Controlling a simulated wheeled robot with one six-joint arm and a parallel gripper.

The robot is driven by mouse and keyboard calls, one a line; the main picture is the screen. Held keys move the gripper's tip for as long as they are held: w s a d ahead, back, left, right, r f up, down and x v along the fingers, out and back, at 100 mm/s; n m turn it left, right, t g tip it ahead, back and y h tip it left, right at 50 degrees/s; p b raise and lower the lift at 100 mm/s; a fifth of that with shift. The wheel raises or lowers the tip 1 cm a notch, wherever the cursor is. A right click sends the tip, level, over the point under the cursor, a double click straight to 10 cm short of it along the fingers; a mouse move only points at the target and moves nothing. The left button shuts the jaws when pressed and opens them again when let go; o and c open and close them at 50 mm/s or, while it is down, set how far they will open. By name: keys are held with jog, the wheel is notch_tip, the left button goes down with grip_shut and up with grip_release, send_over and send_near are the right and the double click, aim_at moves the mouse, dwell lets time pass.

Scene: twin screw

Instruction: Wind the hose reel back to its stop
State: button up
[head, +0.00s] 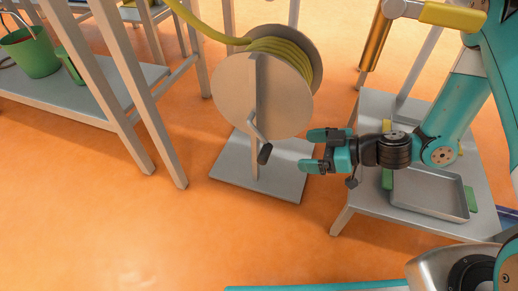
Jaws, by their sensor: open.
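The hose reel (235,98) stands on a grey square base plate (230,182) on the orange floor, held by a grey upright. Yellow-green hose (290,57) is wound on its drum, and a length runs up to the upper left. A crank (254,130) on the near face hangs down, with a dark handle (265,154) at its lower end. My gripper (312,151) is open, just right of the handle, with its teal and black fingers pointing left toward it. A gap shows between the fingertips and the handle, and nothing is between the fingers.
A low grey table (372,112) with a shallow tray (440,208) stands at right under my arm. A grey shelf (90,97) at left holds a green bucket (33,57). Its legs rise left of the reel. The floor in front is clear.

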aim_at(267, 152)
jog(key=b+x, duration=0.5)
jog(key=x, duration=0.7)
jog(key=shift+w+a+f, duration=0.1)
jog(key=shift+a+f, duration=0.1)
jog(key=shift+a, duration=0.1)
jog(key=shift+x, duration=0.85)
jog(key=shift+r, duration=0.1)
